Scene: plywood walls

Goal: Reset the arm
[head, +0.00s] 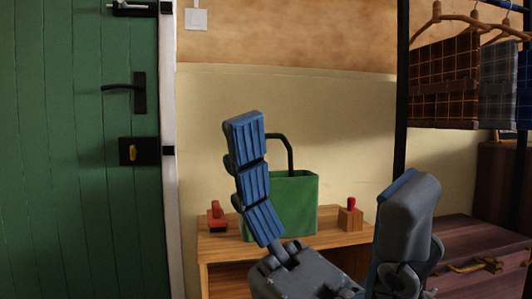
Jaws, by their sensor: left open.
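My left gripper (328,150) rises from the bottom of the head view, with its grey palm at the bottom centre. It is open, its two fingers spread wide apart. The left finger, with ribbed blue pads, points up; the thicker grey finger on the right also points up. Nothing is between the fingers. The left finger covers part of a green bag (295,205) behind it. My right gripper is not in view.
The green bag with a dark handle stands on a wooden cabinet (212,249), between a red object (217,222) and a wooden block with a red top (350,215). A green door (80,200) is left. A dark drawer unit (460,235) and hanging clothes (445,80) are right.

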